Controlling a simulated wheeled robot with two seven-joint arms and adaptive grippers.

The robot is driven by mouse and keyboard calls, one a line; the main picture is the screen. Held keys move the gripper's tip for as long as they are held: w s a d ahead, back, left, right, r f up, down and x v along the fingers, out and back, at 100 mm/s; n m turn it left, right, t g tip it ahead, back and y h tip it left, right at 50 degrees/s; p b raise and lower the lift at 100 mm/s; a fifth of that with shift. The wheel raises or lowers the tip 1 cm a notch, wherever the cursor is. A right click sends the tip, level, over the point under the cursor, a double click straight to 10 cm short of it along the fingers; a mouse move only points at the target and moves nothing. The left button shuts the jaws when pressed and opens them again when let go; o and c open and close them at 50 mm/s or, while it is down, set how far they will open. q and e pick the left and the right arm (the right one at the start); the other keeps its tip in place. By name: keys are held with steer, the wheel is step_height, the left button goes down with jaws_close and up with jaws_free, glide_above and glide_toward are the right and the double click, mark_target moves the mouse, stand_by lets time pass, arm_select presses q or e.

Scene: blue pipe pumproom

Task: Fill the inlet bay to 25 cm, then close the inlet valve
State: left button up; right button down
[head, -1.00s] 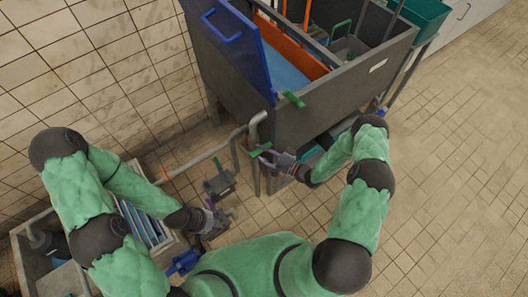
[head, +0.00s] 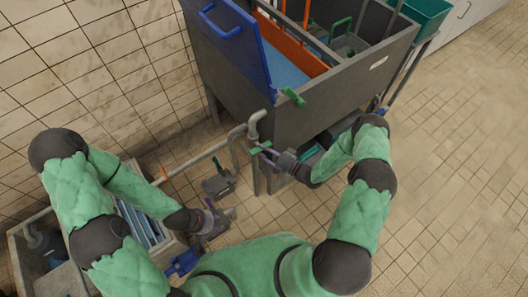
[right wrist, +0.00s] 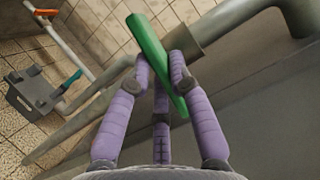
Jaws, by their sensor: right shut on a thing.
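A green lever handle (head: 261,148) sits on the grey pipe (head: 254,124) at the tank's lower left corner. My right gripper (head: 264,154) is shut on this handle. In the right wrist view, the green bar (right wrist: 152,52) lies slantwise between the purple fingers (right wrist: 160,65). The grey tank (head: 330,108) has a raised blue panel (head: 238,45) at its left. Inside, beside an orange divider (head: 290,42), is a light blue surface (head: 283,67); I cannot read a level there. My left gripper (head: 218,217) hangs low at the left, its fingers too small to judge.
Another green handle (head: 292,96) is on the tank's front rim. A grey box (head: 217,185) stands on the floor; it also shows in the right wrist view (right wrist: 35,97). A grey basin with blue slats (head: 140,222) is at the left. The tiled floor at right is clear.

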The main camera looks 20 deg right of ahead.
steer(key=m+b, duration=0.1)
steer(key=m+t+b, duration=0.1)
steer(key=m+b, duration=0.1)
steer(key=shift+a+f+y, duration=0.15)
steer(key=shift+f+y, duration=0.1)
steer(key=shift+y, duration=0.05)
steer(key=shift+a+r+m+t+b, duration=0.1)
steer(key=shift+m+t+b, duration=0.4)
steer(key=shift+m, duration=0.45)
steer(key=shift+r+m+t+b, duration=0.1)
steer(key=shift+m+t+b, duration=0.2)
steer(key=shift+m+b, duration=0.5)
steer(key=shift+m, duration=0.25)
steer(key=c, duration=1.1)
jaws_free()
steer(key=shift+c, duration=0.2)
steer(key=v, duration=1.2)
